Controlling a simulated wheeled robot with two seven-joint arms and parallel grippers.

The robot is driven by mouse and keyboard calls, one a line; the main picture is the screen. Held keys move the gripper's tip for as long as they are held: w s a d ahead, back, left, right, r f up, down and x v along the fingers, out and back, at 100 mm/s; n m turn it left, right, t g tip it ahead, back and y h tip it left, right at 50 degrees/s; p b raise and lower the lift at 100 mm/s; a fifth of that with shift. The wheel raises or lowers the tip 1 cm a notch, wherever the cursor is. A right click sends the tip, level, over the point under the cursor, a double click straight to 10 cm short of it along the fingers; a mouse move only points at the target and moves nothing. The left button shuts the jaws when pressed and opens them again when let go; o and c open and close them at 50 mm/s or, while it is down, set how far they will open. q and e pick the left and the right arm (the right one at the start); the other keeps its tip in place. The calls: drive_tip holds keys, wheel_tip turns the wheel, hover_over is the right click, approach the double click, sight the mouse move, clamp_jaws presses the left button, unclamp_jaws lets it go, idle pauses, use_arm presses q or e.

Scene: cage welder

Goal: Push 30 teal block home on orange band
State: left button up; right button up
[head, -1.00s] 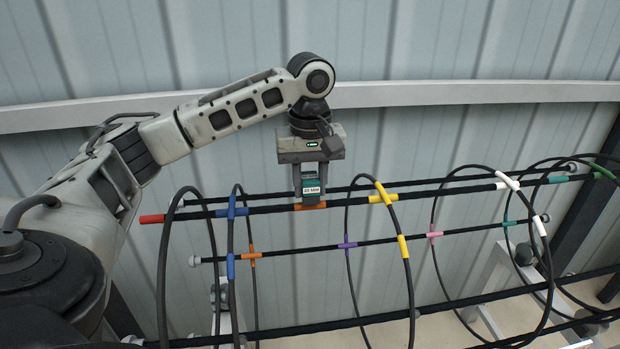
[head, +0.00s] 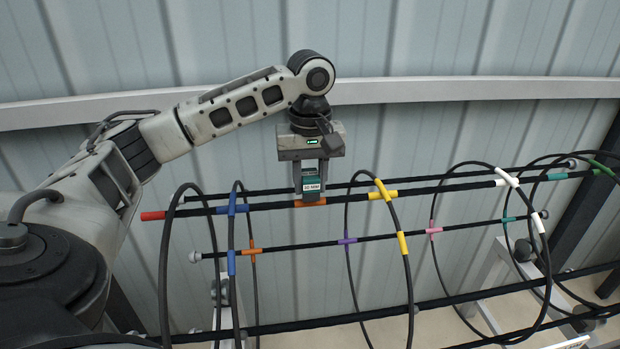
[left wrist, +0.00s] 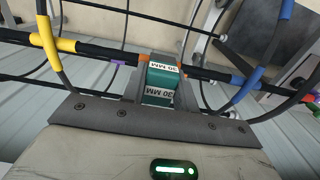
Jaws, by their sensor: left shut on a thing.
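The teal block (head: 312,183), labelled 30 MM, is between the fingers of my left gripper (head: 311,188), which is shut on it. The block sits directly above the orange band (head: 310,203) on the upper front bar. I cannot tell whether it is fully seated there. In the left wrist view the teal block (left wrist: 161,83) shows two labelled faces between the fingers (left wrist: 160,75). My right gripper is not in view.
Round hoops cross the bars on both sides. A blue marker (head: 231,209) is left of my gripper and a yellow one (head: 382,195) right. A lower bar carries a purple band (head: 347,240). A ribbed wall (head: 450,50) stands behind.

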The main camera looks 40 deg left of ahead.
sight(310, 175)
use_arm(q)
drive_tip(key=shift+f, duration=0.9)
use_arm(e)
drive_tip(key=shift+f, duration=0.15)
use_arm(q)
drive_tip(key=o, duration=1)
drive_tip(key=shift+f, duration=0.1)
drive_tip(key=shift+r, duration=0.3)
wheel_tip(310, 175, up, 16)
drive_tip(key=shift+s+d+f, duration=0.1)
drive_tip(key=shift+d+f, duration=0.05)
drive_tip(key=shift+f, duration=0.1)
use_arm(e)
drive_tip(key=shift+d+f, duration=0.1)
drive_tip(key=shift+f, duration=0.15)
